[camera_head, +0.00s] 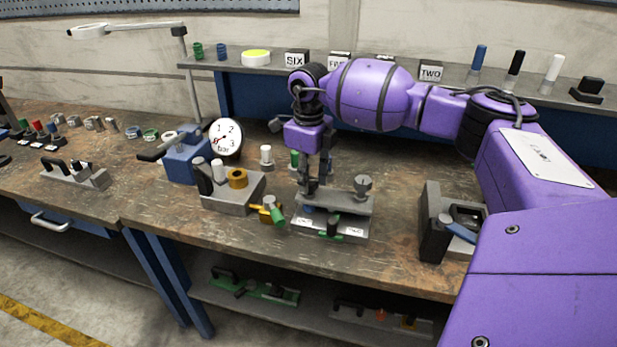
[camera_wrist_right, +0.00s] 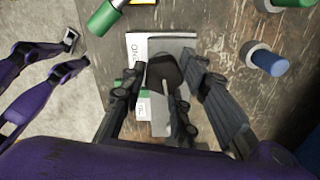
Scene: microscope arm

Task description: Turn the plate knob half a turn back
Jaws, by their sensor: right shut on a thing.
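A grey plate fixture (camera_head: 345,203) stands near the front of the bench, with white labels and a green part on its front. My right gripper (camera_head: 312,190) reaches down over the left part of the fixture. In the wrist view, a dark rounded knob (camera_wrist_right: 164,70) sits between its fingertips, above the grey plate (camera_wrist_right: 183,44) and beside a label reading ONE. The gripper is shut on this knob; the exact contact is partly hidden in the head view.
A grey and black device (camera_head: 450,220) stands to the right. Bench between it and the fixture is clear.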

